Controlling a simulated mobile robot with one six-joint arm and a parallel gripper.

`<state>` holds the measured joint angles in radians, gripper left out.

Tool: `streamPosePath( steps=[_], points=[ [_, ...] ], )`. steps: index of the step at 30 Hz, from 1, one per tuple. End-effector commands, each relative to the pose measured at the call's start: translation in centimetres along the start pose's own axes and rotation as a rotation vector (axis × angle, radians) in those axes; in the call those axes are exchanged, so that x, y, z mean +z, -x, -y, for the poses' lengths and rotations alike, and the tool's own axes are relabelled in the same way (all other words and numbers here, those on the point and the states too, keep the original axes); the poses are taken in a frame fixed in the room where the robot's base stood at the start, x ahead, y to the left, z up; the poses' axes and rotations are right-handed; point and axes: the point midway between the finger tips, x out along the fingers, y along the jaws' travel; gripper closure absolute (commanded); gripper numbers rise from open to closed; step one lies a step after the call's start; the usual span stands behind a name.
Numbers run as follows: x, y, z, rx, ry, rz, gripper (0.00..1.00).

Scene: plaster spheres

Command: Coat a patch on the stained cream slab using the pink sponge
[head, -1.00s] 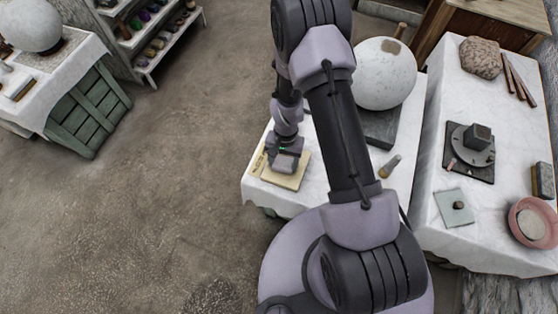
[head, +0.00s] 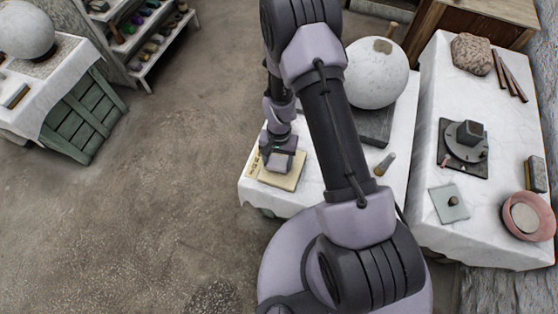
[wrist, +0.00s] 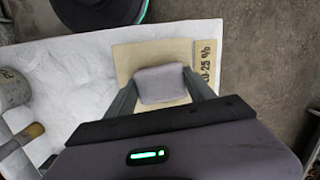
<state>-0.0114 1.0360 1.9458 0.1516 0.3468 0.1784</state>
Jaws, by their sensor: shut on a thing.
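The cream slab (head: 288,183) lies flat on the white-covered table, left of my arm. My gripper (head: 281,160) is low over the slab. In the wrist view my gripper (wrist: 162,82) is shut on a greyish-pink block, the sponge (wrist: 160,84). The sponge lies over the slab's middle and hides part of it. I cannot tell whether it touches the surface.
A large white plaster sphere (head: 376,73) stands on a dark base behind my arm. A brush-like tool (head: 385,164) lies to the slab's right. The right table holds a turntable (head: 463,150), a glass plate (head: 448,204) and a pink bowl (head: 528,217). The floor at left is clear.

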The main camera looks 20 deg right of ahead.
Motion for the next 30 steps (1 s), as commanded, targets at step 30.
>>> streamPosePath(
  steps=[30],
  points=[
    [0.9,6.3,0.0,0.0,0.0,0.0,0.7]
  ],
)
